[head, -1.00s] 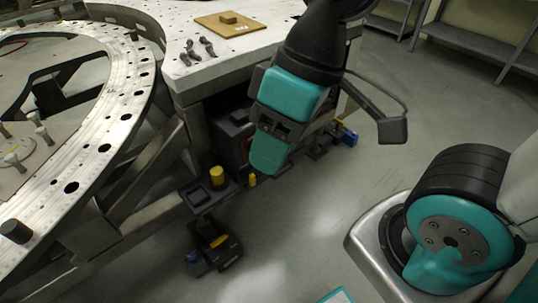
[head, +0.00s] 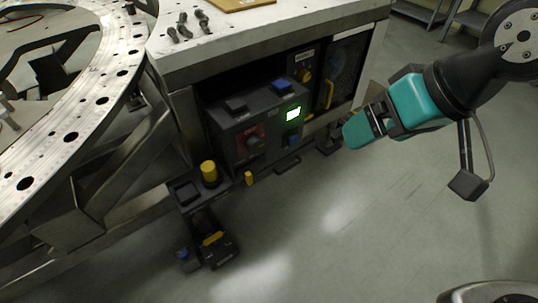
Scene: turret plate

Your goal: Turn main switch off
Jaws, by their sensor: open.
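A dark control box stands under the metal table. On its front is a red plate with a dark rotary knob (head: 254,146), which looks like the main switch; its exact setting is too small to read. My teal and black gripper (head: 352,130) is to the right of the box, in front of the cabinet, apart from the knob. It is open and nothing shows between its fingers.
The metal table (head: 250,36) overhangs the box, with several small tools on top. A large drilled ring (head: 108,88) is at left. A yellow-capped device (head: 209,172) stands low at left. The floor (head: 370,220) in front is clear.

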